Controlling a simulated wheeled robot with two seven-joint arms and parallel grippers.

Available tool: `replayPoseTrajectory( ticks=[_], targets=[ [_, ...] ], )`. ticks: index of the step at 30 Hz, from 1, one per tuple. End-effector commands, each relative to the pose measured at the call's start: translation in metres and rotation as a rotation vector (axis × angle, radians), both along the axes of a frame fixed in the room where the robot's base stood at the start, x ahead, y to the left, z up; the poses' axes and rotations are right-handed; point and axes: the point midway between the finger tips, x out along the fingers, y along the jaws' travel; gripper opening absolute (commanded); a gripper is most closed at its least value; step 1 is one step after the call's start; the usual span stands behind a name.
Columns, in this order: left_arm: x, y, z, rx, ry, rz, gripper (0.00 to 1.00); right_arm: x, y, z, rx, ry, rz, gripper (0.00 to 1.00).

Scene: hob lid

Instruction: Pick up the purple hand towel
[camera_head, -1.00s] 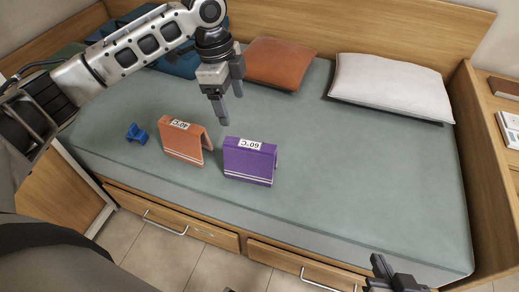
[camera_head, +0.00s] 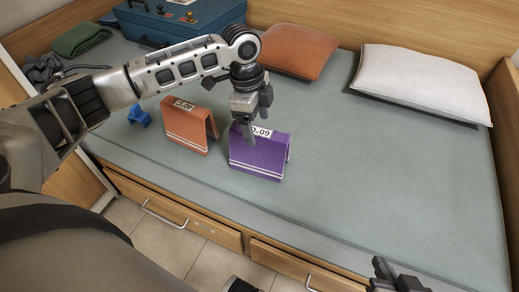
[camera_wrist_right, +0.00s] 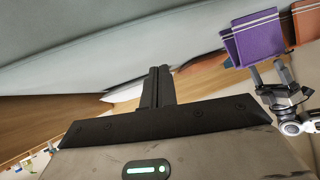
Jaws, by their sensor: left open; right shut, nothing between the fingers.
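The purple hand towel (camera_head: 258,157) stands folded like a tent on the bed, with a white "60°C" label on top and white stripes low on its front. My left gripper (camera_head: 256,130) is open and points down at the towel's top edge, close to the label. I cannot tell whether the fingers touch it. In the right wrist view the purple towel (camera_wrist_right: 256,40) is at the upper right, with the left gripper's fingers (camera_wrist_right: 270,74) beside it. My right gripper (camera_head: 382,268) is shut and empty at the bed's front edge; its fingers (camera_wrist_right: 157,88) show in its wrist view.
An orange towel (camera_head: 186,130) with a label stands just left of the purple one, and a small blue object (camera_head: 139,115) lies further left. Orange (camera_head: 300,50) and white (camera_head: 422,80) pillows and a blue case (camera_head: 165,22) lie at the back. The bed's right side is clear.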

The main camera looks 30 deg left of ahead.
Motion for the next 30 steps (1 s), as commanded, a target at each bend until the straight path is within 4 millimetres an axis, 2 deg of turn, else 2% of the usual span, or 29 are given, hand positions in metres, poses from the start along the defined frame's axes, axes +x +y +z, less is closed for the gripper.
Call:
replayPoseTrajectory(
  ticks=[8,15,23,24,29,30],
  targets=[
    [0.001,-0.003,-0.019,0.000,0.001,0.000,0.75,0.004,0.002,-0.005,0.006,-0.002,0.005,0.00],
    [0.004,-0.007,-0.054,0.001,0.001,0.000,0.75,0.001,0.009,-0.032,0.012,0.054,0.025,0.00],
    [0.004,-0.008,-0.058,0.001,-0.001,0.000,0.75,0.004,0.012,-0.033,0.010,0.059,0.033,0.00],
    [0.004,-0.008,-0.058,0.001,-0.001,0.000,0.69,0.004,0.012,-0.033,0.011,0.058,0.033,0.00],
    [0.004,-0.008,-0.058,0.001,0.000,0.000,0.25,0.005,0.011,-0.031,0.011,0.053,0.030,0.00],
    [0.004,-0.008,-0.058,0.001,0.000,0.000,0.22,0.005,0.011,-0.031,0.011,0.052,0.030,0.00]
  ],
)
